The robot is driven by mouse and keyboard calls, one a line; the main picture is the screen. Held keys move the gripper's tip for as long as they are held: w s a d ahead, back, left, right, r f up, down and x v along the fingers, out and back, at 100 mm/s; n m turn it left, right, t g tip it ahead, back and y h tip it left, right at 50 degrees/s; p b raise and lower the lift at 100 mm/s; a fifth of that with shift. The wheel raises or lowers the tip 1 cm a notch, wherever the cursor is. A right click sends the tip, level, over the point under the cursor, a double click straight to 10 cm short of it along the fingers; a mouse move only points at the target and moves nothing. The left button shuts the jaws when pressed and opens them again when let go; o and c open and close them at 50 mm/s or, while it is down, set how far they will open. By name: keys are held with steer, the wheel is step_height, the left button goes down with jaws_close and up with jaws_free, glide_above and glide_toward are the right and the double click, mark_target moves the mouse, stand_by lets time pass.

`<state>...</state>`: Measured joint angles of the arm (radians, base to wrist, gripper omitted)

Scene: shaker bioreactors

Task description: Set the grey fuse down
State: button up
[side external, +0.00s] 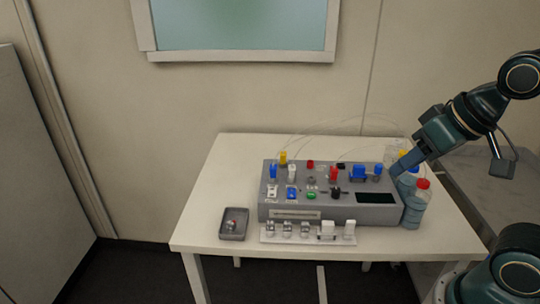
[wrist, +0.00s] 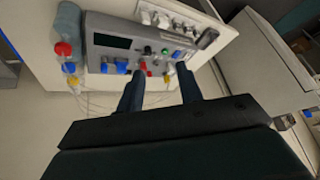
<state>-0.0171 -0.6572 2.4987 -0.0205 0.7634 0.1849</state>
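My gripper (wrist: 160,78) has its two dark fingers well apart in the wrist view, with nothing visibly held between them. In the side view my gripper (side external: 398,170) is near the right rear end of the grey bioreactor unit (side external: 285,215), by the bottles. I cannot single out the grey fuse for certain. A small grey part (side external: 311,180) sits among the coloured parts on top of the unit. A small dark grey tray (side external: 240,237), left of the unit, holds small pieces too small to make out; the tray also shows in the wrist view (wrist: 208,38).
A white strip (side external: 265,239) with several grey and white pieces lies along the unit's front. Bottles with red (side external: 413,214) and other caps stand at its right end, with thin tubes behind. The white table (side external: 205,205) is clear at the left.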

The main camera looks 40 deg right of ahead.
steer(key=shift+s+d+r+n+g, duration=0.1)
steer(key=shift+s+d+n+g, duration=0.1)
steer(key=shift+s+n, duration=0.45)
steer(key=shift+s+d+r+n+g, duration=0.1)
steer(key=shift+s+d+n, duration=0.15)
steer(key=shift+s, duration=0.7)
steer(key=o, duration=0.6)
steer(key=shift+c, duration=0.2)
steer(key=o, duration=0.7)
steer(key=shift+w+a+r, duration=0.1)
steer(key=shift+w, duration=0.3)
steer(key=shift+o, duration=0.7)
steer(key=shift+w+a+r+m, duration=0.1)
steer(key=shift+w+m, duration=0.2)
steer(key=shift+w, duration=0.05)
steer(key=w+a+f+m+g, duration=0.2)
steer(key=w+a+f+m, duration=0.1)
steer(key=w, duration=0.6)
steer(key=w+a+f+m+g, duration=0.3)
steer(key=w+m, duration=0.2)
steer(key=w, duration=0.5)
steer(key=shift+a+f+g, duration=0.15)
steer(key=shift+f+g, duration=0.05)
steer(key=shift+g, duration=0.1)
steer(key=shift+f, duration=0.15)
